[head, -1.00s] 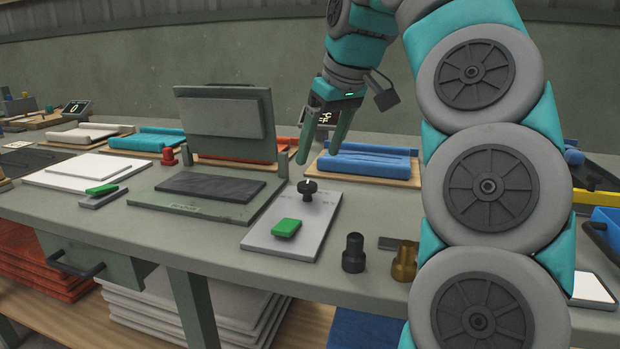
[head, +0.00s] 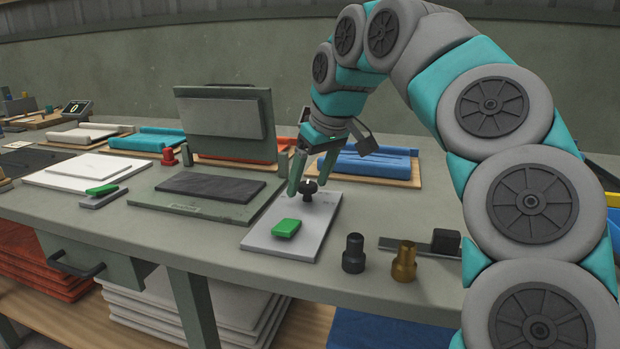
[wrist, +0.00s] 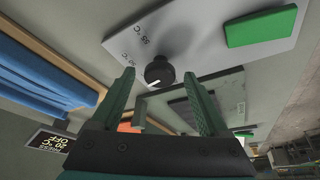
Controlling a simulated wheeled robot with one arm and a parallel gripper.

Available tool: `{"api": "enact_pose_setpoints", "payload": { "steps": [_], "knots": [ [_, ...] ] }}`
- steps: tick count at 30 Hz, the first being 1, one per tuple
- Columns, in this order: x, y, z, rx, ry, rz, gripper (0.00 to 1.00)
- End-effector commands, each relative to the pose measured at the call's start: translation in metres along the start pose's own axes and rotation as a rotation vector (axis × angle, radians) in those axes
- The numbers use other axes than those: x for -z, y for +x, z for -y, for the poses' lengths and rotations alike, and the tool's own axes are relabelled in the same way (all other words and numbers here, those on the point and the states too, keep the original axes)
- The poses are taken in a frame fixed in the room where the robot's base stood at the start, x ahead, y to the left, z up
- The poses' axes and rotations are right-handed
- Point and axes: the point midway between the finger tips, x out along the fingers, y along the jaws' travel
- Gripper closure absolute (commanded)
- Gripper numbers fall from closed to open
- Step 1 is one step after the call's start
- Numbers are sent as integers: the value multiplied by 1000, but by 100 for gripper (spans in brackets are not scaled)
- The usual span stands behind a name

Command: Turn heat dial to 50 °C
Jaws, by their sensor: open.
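The heat dial (head: 309,192) is a small black knob with a white pointer mark, standing on a light grey control plate (head: 268,238). In the wrist view the fingertips (wrist: 160,75) are apart, one on each side of the dial, with no contact visible. A green button (head: 286,228) lies on the same plate.
A heat press with a raised lid (head: 224,125) stands left of the plate. A black knob-like piece (head: 353,253) and a brass one (head: 403,262) stand to the right. Blue folded fabric (head: 370,162) lies behind.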

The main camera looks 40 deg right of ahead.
Motion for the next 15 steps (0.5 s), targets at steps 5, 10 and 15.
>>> {"api": "enact_pose_setpoints", "payload": {
  "steps": [5,10,15],
  "knots": [
    [0,0,0,0,0,0,24],
    [0,0,0,0,0,0,43],
    [0,0,0,0,0,0,62]
  ]
}}
